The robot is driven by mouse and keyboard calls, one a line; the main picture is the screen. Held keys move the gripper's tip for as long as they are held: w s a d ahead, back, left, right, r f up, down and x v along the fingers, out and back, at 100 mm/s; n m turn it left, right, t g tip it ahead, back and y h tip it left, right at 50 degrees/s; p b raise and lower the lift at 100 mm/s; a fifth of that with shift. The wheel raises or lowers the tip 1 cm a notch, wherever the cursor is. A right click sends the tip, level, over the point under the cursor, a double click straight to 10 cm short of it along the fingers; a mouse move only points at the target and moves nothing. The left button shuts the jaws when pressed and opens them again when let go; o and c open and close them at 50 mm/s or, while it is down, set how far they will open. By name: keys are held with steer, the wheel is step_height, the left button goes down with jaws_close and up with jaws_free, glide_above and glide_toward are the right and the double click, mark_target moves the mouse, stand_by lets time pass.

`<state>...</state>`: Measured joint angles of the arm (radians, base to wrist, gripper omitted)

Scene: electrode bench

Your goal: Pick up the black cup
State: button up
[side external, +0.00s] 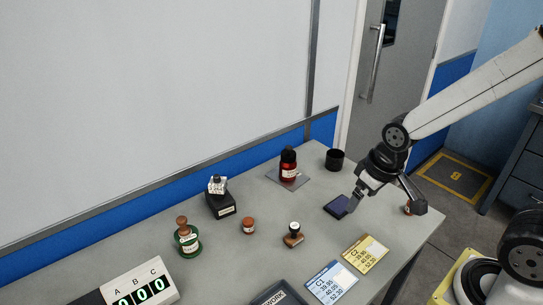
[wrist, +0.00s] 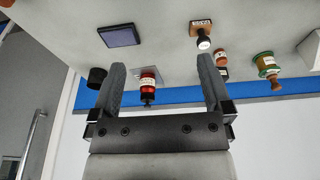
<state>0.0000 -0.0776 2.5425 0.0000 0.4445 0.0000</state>
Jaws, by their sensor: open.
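The black cup (side external: 335,160) stands at the far edge of the bench, right of the dark red bottle. In the wrist view the cup (wrist: 96,78) shows at the left, just outside the left finger. My gripper (side external: 385,203) is open, with its fingers spread wide and pointing down, nearer the camera and to the right of the cup in the side view. In the wrist view nothing is held between the fingers (wrist: 161,65); the cup is apart from them.
A dark purple pad (side external: 337,206) lies near the left finger. The red bottle (side external: 288,166) stands on a grey plate. Ink bottles, a wooden stamp (side external: 293,236), a counter (side external: 138,290) and blue and yellow cards (side external: 366,253) occupy the bench. A wall stands behind the cup.

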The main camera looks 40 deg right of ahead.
steer(key=w+d+r+m+t+y, duration=0.1)
steer(key=w+d+m+y, duration=0.2)
steer(key=w+d+m, duration=0.5)
steer(key=w+d+r+m+t+y, duration=0.1)
steer(key=w+d+m+t+y, duration=0.15)
steer(key=w+m, duration=0.65)
steer(key=w+d+m+t, duration=0.3)
steer(key=d+m+t, duration=0.4)
steer(key=d+m, duration=0.8)
glide_toward(334, 157)
steer(key=a, duration=0.1)
steer(key=a+r, duration=0.2)
steer(key=shift+w+n+g+h, duration=0.25)
steer(key=shift+n, duration=0.05)
steer(key=shift+f, duration=0.25)
steer(key=shift+x, duration=3.95)
